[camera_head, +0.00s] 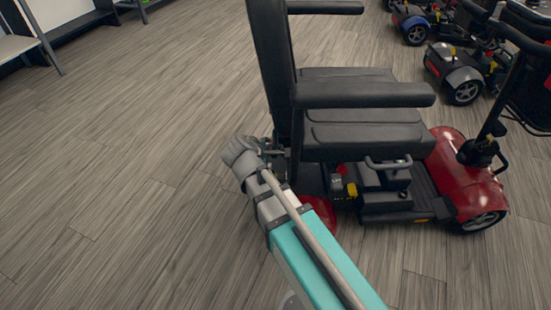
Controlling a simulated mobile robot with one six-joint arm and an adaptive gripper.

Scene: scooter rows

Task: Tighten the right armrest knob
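A red mobility scooter (462,172) stands side-on and faces right. Its black seat (365,133) has a tall backrest (270,60). The nearer armrest (365,95), on the scooter's right side, is level above the seat. The far armrest (325,7) is at the top. My teal arm reaches up from the bottom, and its grey wrist is just left of the backrest's lower end. My gripper (272,152) seems to be the small dark shape between wrist and seat back, at the bracket. Its fingers and any contact are unclear. I cannot make out the armrest knob.
The red scooter's tiller (500,100) rises at the right. Shelving (20,45) is at the upper left. The wood floor (110,170) on the left is clear.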

